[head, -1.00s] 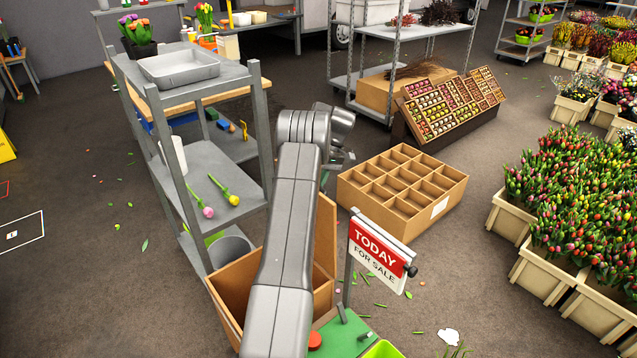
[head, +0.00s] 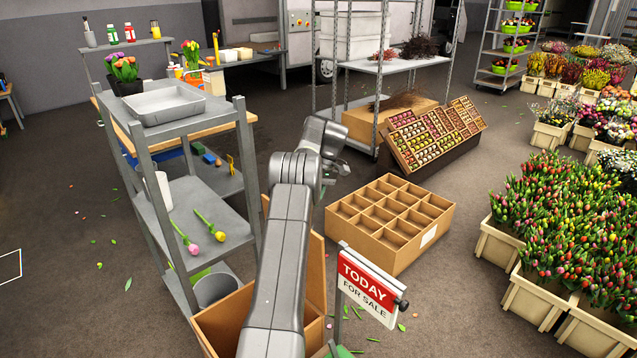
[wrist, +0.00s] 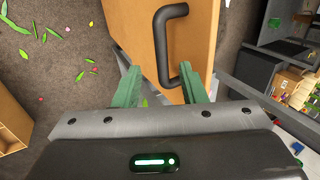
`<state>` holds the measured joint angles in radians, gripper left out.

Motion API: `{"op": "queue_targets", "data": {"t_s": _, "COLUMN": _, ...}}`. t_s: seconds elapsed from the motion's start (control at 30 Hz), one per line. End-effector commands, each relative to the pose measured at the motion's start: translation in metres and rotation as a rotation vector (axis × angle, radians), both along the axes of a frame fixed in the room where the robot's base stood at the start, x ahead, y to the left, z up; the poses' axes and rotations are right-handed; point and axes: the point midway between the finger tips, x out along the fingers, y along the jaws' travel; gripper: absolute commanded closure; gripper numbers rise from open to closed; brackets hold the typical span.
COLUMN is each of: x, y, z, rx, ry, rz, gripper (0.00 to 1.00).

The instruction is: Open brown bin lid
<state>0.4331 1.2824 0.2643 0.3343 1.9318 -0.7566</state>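The brown bin (head: 212,325) stands at the bottom of the head view, partly behind my arm, with its top open on the left side. Its brown lid (head: 316,280) stands raised, roughly upright, behind and right of my arm. In the wrist view the lid (wrist: 205,30) fills the upper middle and carries a black bar handle (wrist: 160,45). My gripper (wrist: 165,90) is open, with its green fingers apart on either side of the handle's lower end. I see no grip on the handle. In the head view my fingers are hidden.
A grey shelf cart (head: 190,120) stands left of the bin. A red and white sale sign (head: 367,287) is close on the right. A divided cardboard box (head: 390,240) lies behind it. Tulip crates (head: 525,300) line the right. Open floor lies at far left.

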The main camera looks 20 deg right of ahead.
Motion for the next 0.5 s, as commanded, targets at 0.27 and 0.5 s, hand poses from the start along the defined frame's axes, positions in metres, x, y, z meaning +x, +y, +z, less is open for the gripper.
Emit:
{"op": "queue_targets", "data": {"t_s": 0.27, "x": 0.005, "y": -0.015, "z": 0.037, "rx": 0.000, "ry": 0.001, "rz": -0.002, "gripper": 0.62}}
{"op": "queue_targets", "data": {"t_s": 0.5, "x": 0.008, "y": -0.021, "z": 0.051, "rx": 0.000, "ry": 0.002, "rz": 0.000, "gripper": 0.62}}
